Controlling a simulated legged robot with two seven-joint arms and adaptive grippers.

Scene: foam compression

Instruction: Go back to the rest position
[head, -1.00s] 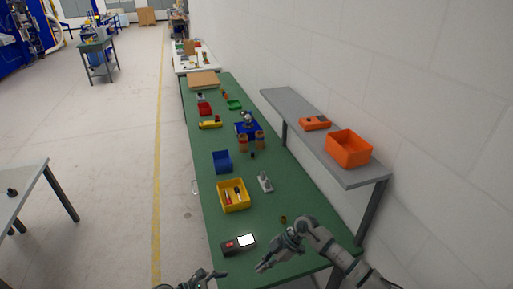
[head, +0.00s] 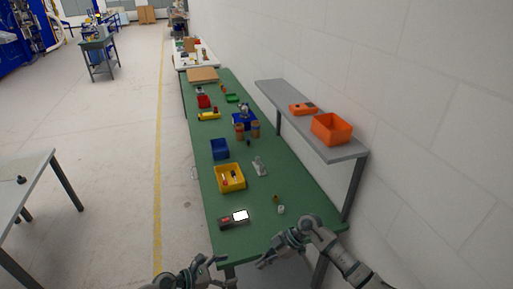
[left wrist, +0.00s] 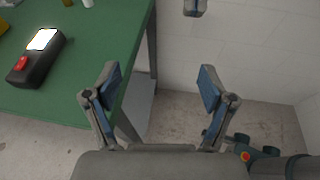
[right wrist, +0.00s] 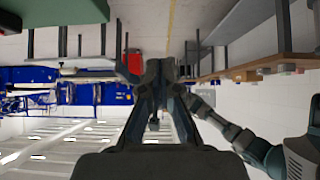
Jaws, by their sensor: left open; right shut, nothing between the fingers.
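My left gripper (head: 218,270) is at the bottom of the head view, in front of the near edge of the green table (head: 207,178). In the left wrist view its two fingers (left wrist: 160,88) stand apart with nothing between them. My right gripper (head: 268,257) is to its right, near the table's near right corner. In the right wrist view its fingers (right wrist: 157,75) come together at the tips and hold nothing. Neither gripper touches any object on the table.
A dark device with a lit screen (head: 240,215) lies near the table's front, with a small white piece (head: 281,210) to its right. Beyond are a yellow bin (head: 230,187) and a blue bin (head: 219,154). A grey shelf (head: 343,152) with an orange bin (head: 331,130) runs along the right.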

